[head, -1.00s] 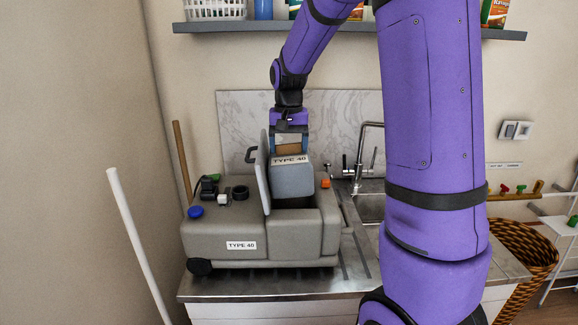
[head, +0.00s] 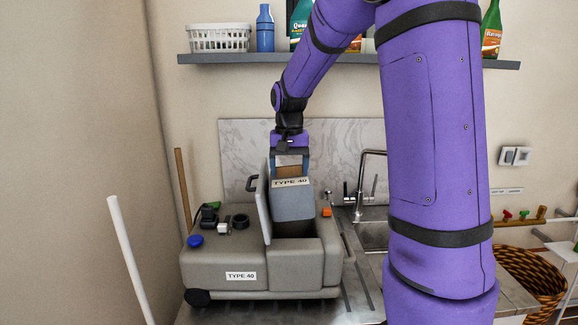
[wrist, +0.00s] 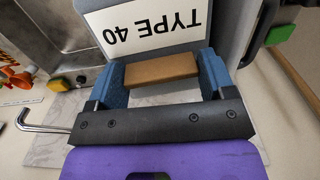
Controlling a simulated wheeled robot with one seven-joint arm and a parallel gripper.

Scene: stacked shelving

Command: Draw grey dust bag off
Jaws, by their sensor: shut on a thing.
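The grey dust bag (head: 293,204) has a "TYPE 40" label and a brown collar at its top. It stands upright over the open bay of the grey vacuum body (head: 225,260), which also reads "TYPE 40". Its lower end is at the bay's opening; I cannot tell whether it is fully clear. The raised lid (head: 263,210) stands just left of the bag. My gripper (head: 291,168) points down, shut on the brown collar (wrist: 160,71) between its blue fingers in the wrist view. The label (wrist: 143,26) shows upside down there.
The vacuum sits on a steel counter (head: 352,300) beside a sink with a tall tap (head: 364,180). A shelf (head: 225,59) with a basket and bottles runs above. A white pole (head: 130,255) stands at left.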

